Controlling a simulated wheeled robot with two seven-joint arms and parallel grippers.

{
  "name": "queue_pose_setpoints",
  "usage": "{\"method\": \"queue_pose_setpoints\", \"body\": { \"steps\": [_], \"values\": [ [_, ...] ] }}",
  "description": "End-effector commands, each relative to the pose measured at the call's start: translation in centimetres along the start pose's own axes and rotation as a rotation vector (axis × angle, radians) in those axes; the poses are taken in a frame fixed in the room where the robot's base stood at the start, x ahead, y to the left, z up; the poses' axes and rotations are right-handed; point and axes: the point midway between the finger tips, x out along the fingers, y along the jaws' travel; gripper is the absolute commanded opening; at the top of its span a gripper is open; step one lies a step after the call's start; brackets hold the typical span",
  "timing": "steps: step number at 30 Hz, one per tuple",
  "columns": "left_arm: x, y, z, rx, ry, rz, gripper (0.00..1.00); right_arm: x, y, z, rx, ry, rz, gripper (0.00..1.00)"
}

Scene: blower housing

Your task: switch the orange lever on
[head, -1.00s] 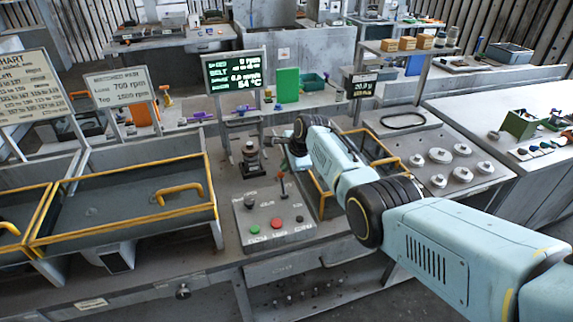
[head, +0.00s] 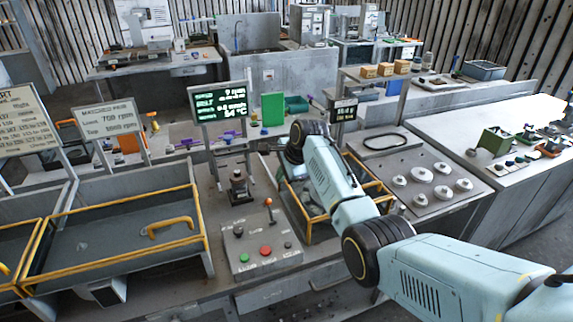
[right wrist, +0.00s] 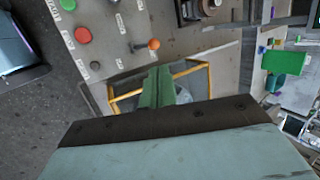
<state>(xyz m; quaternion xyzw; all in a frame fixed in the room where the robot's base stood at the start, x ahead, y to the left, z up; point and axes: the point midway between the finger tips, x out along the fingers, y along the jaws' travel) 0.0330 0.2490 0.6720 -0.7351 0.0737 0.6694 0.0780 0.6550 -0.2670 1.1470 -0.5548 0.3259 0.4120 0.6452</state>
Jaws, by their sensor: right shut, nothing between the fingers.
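The orange-tipped lever (head: 269,207) stands on the grey control panel (head: 240,262), near its back right corner. In the head view it is nearly upright, its ball tip slightly to the left of its foot. In the right wrist view its orange ball (right wrist: 153,44) shows clear of my fingers. My right gripper (right wrist: 158,70) is shut and empty, its green-grey fingers beside the ball and apart from it. They appear over the yellow-edged tray. In the head view the fingertips are hidden or hard to make out by the arm. My left gripper is not in view.
The panel also holds a red button (head: 265,251), a green button (head: 243,258) and dark knobs. A dark metal fixture (head: 239,187) stands behind it, under a lit display (head: 220,103). The yellow-edged tray (head: 315,222) lies close right of the panel. A larger yellow-rimmed bin (head: 105,205) is left.

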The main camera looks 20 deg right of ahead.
Motion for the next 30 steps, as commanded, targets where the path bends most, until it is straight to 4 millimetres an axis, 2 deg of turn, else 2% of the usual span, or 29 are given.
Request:
{"method": "queue_pose_setpoints", "body": {
  "steps": [6, 11, 27, 30],
  "values": [
    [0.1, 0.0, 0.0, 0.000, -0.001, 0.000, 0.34, -3.1, -0.5, 0.0, 0.000, 0.001, -0.002, 0.00],
    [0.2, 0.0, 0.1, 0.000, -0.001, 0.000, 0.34, -4.2, -0.6, 0.0, 0.000, 0.001, 0.000, 0.00],
    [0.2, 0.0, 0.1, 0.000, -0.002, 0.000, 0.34, -4.4, -0.6, 0.0, -0.001, 0.001, 0.001, 0.00],
    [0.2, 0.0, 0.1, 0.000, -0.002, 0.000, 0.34, -4.0, 0.2, -0.1, -0.027, 0.008, 0.006, 0.00]
  ]
}}
